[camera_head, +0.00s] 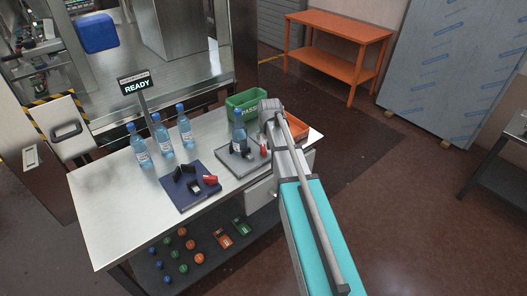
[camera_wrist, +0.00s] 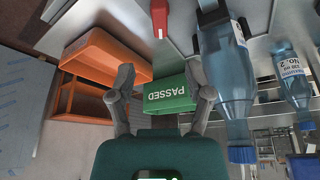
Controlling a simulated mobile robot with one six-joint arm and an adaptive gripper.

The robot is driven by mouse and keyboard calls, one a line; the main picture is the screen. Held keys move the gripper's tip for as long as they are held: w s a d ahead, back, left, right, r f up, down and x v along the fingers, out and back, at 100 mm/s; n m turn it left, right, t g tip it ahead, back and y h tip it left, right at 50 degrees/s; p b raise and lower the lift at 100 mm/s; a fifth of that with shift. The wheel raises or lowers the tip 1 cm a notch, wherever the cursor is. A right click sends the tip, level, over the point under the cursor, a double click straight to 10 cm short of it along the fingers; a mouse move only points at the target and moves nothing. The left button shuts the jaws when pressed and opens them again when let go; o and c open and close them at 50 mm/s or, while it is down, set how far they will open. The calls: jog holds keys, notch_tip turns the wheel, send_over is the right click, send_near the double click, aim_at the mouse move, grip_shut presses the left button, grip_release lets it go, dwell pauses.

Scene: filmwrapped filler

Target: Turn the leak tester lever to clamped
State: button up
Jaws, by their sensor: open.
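A grey-plated fixture (camera_head: 232,165) on the metal table holds an upright blue-tinted bottle (camera_head: 239,137). A red lever (camera_head: 264,150) stands beside that bottle, close to my arm. In the wrist view the red lever (camera_wrist: 160,18) is at the top and the held bottle (camera_wrist: 225,85) is at the right, by a black clamp (camera_wrist: 212,14). My gripper (camera_wrist: 162,82) is open and empty, its fingers apart from the lever. A second fixture, on a dark blue plate (camera_head: 185,202), has black blocks and a red handle (camera_head: 210,180). No label shows which is the leak tester.
Several bottles stand on the table's left, including one (camera_head: 185,133) near a READY sign (camera_head: 136,86). A green PASSED bin (camera_head: 246,98) and an orange bin (camera_head: 297,124) sit behind the grey fixture. The table's front-left corner is clear.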

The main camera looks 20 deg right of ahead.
aim_at(264, 148)
jog(key=shift+b+x, duration=5.15)
jog(key=shift+x, duration=0.75)
grip_shut()
